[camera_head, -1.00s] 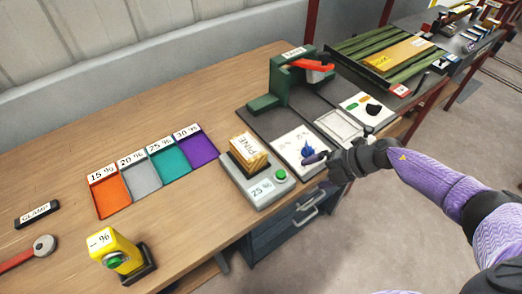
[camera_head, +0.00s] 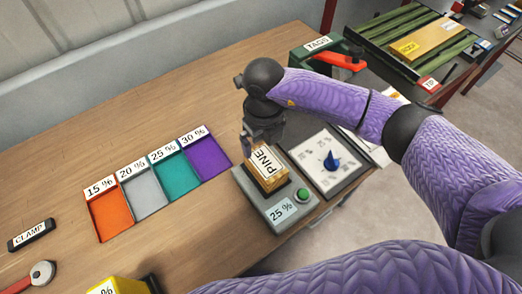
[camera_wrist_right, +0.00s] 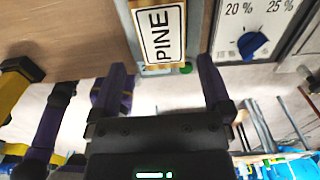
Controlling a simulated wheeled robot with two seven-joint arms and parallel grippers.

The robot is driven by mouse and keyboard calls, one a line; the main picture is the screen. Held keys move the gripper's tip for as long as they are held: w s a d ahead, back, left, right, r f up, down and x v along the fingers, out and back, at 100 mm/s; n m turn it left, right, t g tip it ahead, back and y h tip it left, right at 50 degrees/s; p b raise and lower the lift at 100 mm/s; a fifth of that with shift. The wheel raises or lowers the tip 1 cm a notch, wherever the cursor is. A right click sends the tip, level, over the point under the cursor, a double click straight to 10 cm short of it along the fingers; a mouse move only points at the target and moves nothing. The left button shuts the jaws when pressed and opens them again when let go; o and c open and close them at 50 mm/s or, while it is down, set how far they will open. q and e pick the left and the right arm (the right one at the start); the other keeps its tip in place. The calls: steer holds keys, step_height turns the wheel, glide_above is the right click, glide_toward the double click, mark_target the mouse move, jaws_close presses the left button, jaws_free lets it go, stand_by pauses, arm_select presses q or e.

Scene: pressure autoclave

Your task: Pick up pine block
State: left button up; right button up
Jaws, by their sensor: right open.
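The pine block (camera_head: 268,168), a wooden block labelled PINE, sits on the grey device (camera_head: 279,214) with a 25 % display and a green button. My right gripper (camera_head: 262,136) is at the block's far side in the head view, with its fingers pointing down; the wrist partly covers the space there. In the right wrist view the right gripper (camera_wrist_right: 163,85) is open, and the block (camera_wrist_right: 160,32) shows beyond the gap between its fingertips. I cannot tell whether a finger touches it. My left gripper is not in view.
Orange, grey, teal and purple trays (camera_head: 110,214) labelled 15 % to 30 % lie left of the device. A panel with a blue dial (camera_head: 332,162) is on its right. A green TAGS device (camera_head: 318,50) stands behind. A clamp label (camera_head: 31,235) lies at left.

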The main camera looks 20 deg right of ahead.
mark_target(266, 162)
steer(key=f, duration=0.5)
steer(key=s+f+b, duration=0.1)
steer(key=f, duration=0.2)
steer(key=shift+d+f, duration=0.2)
steer(key=shift+r, duration=0.1)
steer(key=c, duration=1.1)
